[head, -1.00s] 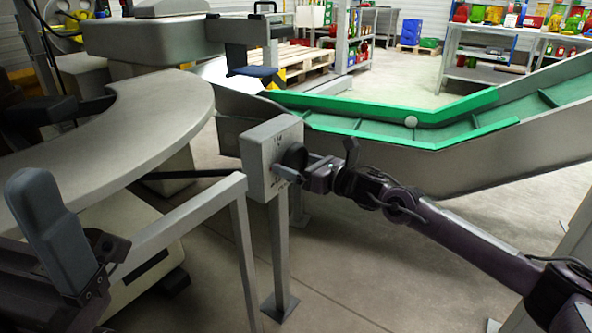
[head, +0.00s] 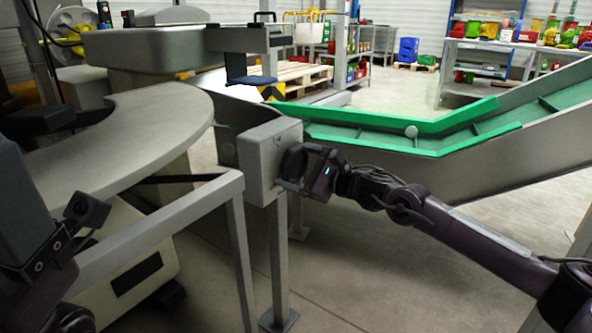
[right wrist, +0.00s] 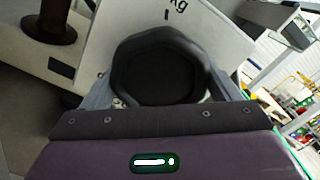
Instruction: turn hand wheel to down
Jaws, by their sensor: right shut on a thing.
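The hand wheel (head: 293,162) is a black knob-like wheel on the right face of a grey box (head: 262,152) on a post. In the right wrist view the wheel (right wrist: 162,75) fills the middle, face-on. My right gripper (head: 291,172) reaches it from the right and is shut on it. The right wrist view shows one grey finger on each side of the rim. A "kg" label and a short line mark (right wrist: 167,14) show above the wheel on the box face. Part of my left arm shows at the lower left, but its fingertips do not.
A grey rail frame (head: 185,212) stands left of the box. A curved grey table (head: 130,135) lies beyond it. The floor below that arm is clear.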

